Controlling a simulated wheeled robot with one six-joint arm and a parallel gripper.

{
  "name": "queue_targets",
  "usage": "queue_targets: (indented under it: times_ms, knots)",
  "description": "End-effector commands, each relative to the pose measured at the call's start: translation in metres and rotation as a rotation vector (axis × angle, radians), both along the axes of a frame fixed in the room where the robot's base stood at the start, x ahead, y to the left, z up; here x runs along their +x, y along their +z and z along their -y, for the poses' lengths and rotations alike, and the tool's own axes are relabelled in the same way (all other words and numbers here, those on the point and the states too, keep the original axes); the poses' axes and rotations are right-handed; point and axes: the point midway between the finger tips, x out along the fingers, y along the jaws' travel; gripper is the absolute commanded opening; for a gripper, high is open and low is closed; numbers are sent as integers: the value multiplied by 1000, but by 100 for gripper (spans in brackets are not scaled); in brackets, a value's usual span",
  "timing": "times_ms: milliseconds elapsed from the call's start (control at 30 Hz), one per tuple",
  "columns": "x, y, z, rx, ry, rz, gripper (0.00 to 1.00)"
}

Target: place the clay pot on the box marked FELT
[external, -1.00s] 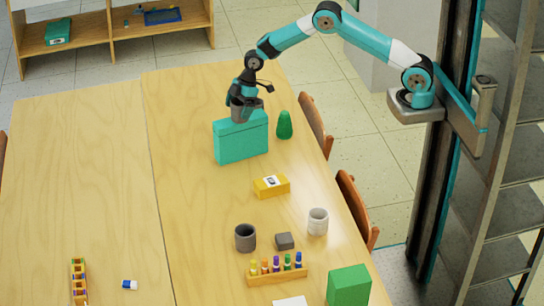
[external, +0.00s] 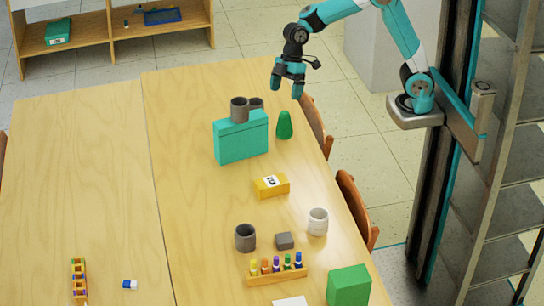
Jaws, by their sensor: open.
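A teal box (external: 241,143) stands upright on the right-hand table; I cannot read any marking on it. A dark grey-brown pot (external: 239,111) sits upright at the box's top. A second dark round shape (external: 257,103) shows just behind and to the right of it; I cannot tell whether this is a separate pot or where it rests. I cannot tell for certain which vessel is the clay pot. My gripper (external: 287,92) is open and empty, raised to the right of the box and apart from the pot, with its fingers pointing down.
A green cone-like object (external: 284,125) stands right of the teal box. Nearer are a yellow box (external: 272,186), a dark cup (external: 245,238), a pale cup (external: 318,221), a grey block (external: 285,241), a marker rack (external: 278,275) and a green box (external: 349,286). The left table is mostly clear.

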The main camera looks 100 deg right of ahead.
Motion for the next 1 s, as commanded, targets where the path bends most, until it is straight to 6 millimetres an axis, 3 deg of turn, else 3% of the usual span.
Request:
queue_targets:
  times_ms: [33,100,200,300,400,533,1000]
  knots:
    - [-38,13,-45,15,40,-21,90]
    - [-92,21,-92,36,76,-62,90]
    - [-168,23,-135,54,121,-115,90]
    - [-227,18,-154,62,151,-161,90]
    - [-263,12,-161,64,167,-189,90]
    - [-280,9,-162,64,173,-205,90]
    - [-280,9,-162,65,172,-205,90]
